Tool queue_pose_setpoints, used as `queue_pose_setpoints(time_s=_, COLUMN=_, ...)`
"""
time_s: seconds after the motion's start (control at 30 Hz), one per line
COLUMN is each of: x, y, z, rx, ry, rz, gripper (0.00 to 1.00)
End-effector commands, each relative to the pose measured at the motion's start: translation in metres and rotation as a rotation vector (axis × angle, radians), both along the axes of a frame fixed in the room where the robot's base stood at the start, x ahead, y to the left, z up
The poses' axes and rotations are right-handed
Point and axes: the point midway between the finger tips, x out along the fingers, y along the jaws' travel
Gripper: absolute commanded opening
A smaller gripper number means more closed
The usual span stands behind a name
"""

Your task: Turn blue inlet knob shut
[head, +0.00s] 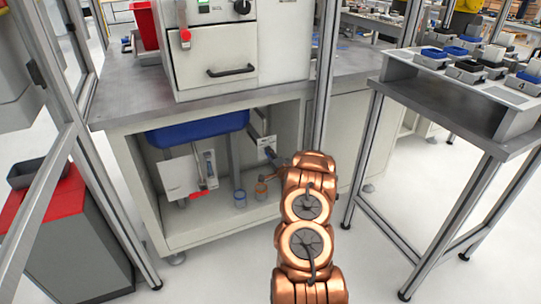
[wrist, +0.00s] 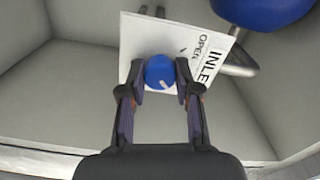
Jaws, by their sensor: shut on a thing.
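The blue inlet knob (wrist: 160,71) is a round knob with a small light mark near its lower edge. It sits on a white panel (wrist: 140,33) on which "INLE" and "OPEN" can be read, tilted in the wrist view. My gripper (wrist: 161,82) has its two dark fingers on either side of the knob and is shut on it. In the head view my copper arm reaches into the open cabinet under the bench, and my gripper (head: 273,158) is at a small light plate (head: 267,141) on the cabinet's inside. The knob is too small to make out clearly there.
A blue basin (head: 197,128) hangs under the bench top, and its rounded underside shows in the wrist view (wrist: 262,10). A metal post (head: 323,75) rises close behind my arm.

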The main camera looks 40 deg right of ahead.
Motion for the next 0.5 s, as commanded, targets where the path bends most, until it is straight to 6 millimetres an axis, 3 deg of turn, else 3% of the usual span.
queue_pose_setpoints(time_s=0.2, x=-0.0001, y=-0.0011, z=0.0014, rx=-0.001, ry=-0.003, rz=-0.002, gripper=0.00)
queue_pose_setpoints(time_s=0.23, x=-0.0001, y=-0.0011, z=0.0014, rx=-0.002, ry=-0.002, rz=-0.002, gripper=0.35)
queue_pose_setpoints(time_s=0.43, x=0.0000, y=-0.0007, z=0.0008, rx=-0.001, ry=-0.001, rz=-0.002, gripper=0.56)
queue_pose_setpoints(time_s=0.5, x=0.0000, y=-0.0006, z=0.0007, rx=-0.001, ry=-0.001, rz=-0.001, gripper=0.57)
